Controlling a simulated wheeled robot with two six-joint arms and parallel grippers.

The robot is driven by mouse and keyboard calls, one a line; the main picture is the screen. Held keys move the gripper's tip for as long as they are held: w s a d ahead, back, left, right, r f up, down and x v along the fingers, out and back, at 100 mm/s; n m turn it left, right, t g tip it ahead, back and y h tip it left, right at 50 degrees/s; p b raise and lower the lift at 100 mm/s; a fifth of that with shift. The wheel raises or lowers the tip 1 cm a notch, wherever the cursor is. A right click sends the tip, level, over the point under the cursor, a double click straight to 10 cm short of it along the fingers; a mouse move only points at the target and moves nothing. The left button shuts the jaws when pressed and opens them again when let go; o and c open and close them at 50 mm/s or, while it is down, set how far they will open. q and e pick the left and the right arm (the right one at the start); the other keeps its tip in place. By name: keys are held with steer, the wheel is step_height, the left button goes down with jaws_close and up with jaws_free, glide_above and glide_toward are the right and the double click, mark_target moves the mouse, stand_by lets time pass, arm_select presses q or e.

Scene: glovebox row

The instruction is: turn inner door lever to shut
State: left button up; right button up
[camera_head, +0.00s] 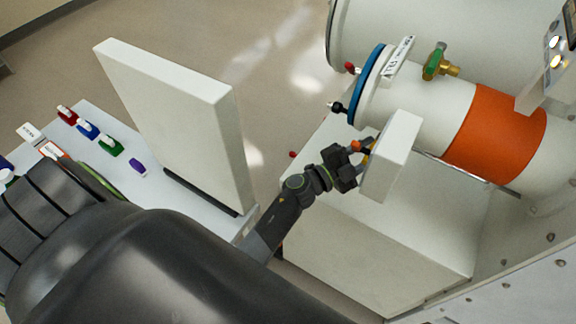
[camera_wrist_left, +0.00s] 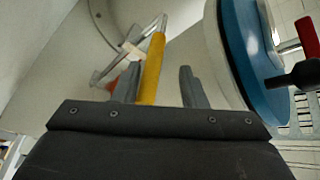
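A yellow lever (camera_wrist_left: 153,66) rises between the two fingers of my left gripper (camera_wrist_left: 158,88) in the left wrist view. It is close to the left finger, with a clear gap to the right finger, so the gripper looks open. In the head view my left gripper (camera_head: 356,162) is beside the white block (camera_head: 396,150) below the white tube. Only small orange and yellow bits show there; the fingers hide most of the lever. The blue-rimmed round door (camera_head: 366,85) closes the tube's near end, with a black handle (camera_head: 338,107). My right gripper is not in view.
The white tube has an orange band (camera_head: 495,133) and a green-and-brass valve (camera_head: 437,64). A white box (camera_head: 390,250) lies below. At left, a table (camera_head: 190,205) holds several coloured small items and an upright white panel (camera_head: 175,115). Bare floor shows behind.

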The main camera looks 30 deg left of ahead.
arm_select(q)
steer(key=shift+w+r+n+g+y+p, duration=0.1)
steer(key=shift+r+n+g+y+p, duration=0.4)
steer(key=shift+p, duration=1.3)
steer(key=shift+w+r+g+p, duration=0.15)
steer(key=shift+r+p, duration=0.65)
steer(key=shift+p, duration=0.95)
steer(key=f+b+v, duration=0.1)
steer(key=b+v, duration=0.2)
steer(key=v, duration=0.9)
steer(key=s+a+f+n+y+b, duration=0.2)
steer(key=f+n+b, duration=0.1)
steer(key=f, duration=0.6)
steer(key=s+a+f+n+y+b, duration=0.1)
steer(key=s+a+f+n+b, duration=0.1)
steer(key=f, duration=0.7)
steer(key=s+a+f+n+y+b, duration=0.1)
steer(key=s+f+n+y+b, duration=0.1)
steer(key=f+n+b, duration=0.3)
step_height(320, 180, down, 5)
steer(key=s+b, duration=0.1)
steer(key=b, duration=0.1)
steer(key=shift+s+a+r+n+y+b, duration=0.2)
steer(key=shift+s+a+n+y+b, duration=0.1)
steer(key=shift+a+b, duration=0.1)
steer(key=shift+w+r, duration=0.1)
steer(key=shift+r, duration=0.05)
